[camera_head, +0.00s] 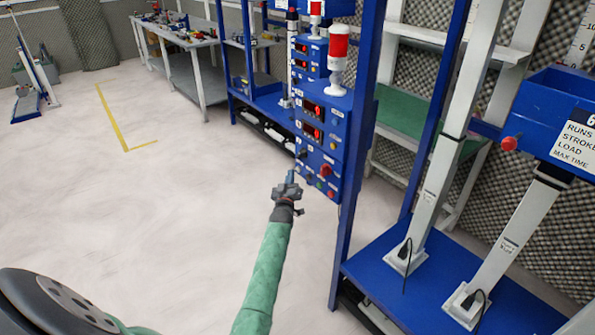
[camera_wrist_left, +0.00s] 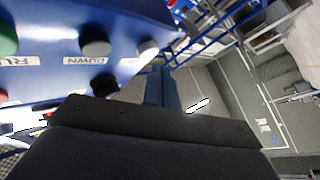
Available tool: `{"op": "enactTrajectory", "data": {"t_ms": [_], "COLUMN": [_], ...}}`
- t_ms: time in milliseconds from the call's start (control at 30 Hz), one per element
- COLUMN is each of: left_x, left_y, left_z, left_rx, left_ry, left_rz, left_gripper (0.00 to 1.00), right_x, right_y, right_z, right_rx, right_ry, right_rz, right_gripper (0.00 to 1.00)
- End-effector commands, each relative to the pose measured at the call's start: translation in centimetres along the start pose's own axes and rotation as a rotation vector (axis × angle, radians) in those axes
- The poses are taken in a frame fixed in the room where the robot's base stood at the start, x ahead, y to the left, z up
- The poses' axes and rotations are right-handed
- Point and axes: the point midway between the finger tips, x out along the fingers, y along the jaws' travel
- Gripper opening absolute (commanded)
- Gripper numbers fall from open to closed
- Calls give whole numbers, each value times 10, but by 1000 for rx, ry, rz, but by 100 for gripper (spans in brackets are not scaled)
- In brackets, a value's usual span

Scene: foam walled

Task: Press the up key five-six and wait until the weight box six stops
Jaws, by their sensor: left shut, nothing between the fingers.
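The blue control box (camera_head: 321,150) stands on the blue frame post, with small displays and several coloured buttons. In the left wrist view its panel (camera_wrist_left: 60,62) shows labels ending in "RU" and reading "DOWN". A dark key (camera_wrist_left: 96,42) sits above the DOWN label, and a pale key (camera_wrist_left: 148,47) sits near the panel's edge; I cannot read an up label. My left gripper (camera_head: 291,178) is shut and empty, just left of the box's lower buttons. Its fingers (camera_wrist_left: 160,85) point towards the pale key; contact cannot be told. Weight box six (camera_head: 545,120) is blue, at right on pale columns. My right gripper is out of view.
A red and white beacon (camera_head: 338,60) stands on the control box. A blue upright (camera_head: 355,150) stands right beside it. The blue base platform (camera_head: 430,285) lies at lower right. Workbenches (camera_head: 185,45) stand at the back.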

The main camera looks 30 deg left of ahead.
Motion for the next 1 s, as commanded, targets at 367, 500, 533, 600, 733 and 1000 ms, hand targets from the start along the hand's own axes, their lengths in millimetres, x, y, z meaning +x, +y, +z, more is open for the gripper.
{"op": "enactTrajectory", "data": {"t_ms": [367, 500, 533, 600, 733, 1000], "left_x": [0, 0, 0, 0, 1, 6], "left_y": [0, 0, 0, 0, 1, 4], "left_z": [0, 0, 0, 0, 1, 4], "left_rx": [0, 0, 0, 0, 0, -1], "left_ry": [0, 0, 0, 0, 0, 0], "left_rz": [0, 0, 0, 0, 0, 0], "left_gripper": [0, 0, 0, 0, 0, 0], "right_x": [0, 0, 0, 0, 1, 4], "right_y": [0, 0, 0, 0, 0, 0], "right_z": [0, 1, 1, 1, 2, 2], "right_rx": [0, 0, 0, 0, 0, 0], "right_ry": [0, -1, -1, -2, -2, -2], "right_rz": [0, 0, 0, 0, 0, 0], "right_gripper": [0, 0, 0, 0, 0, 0]}}
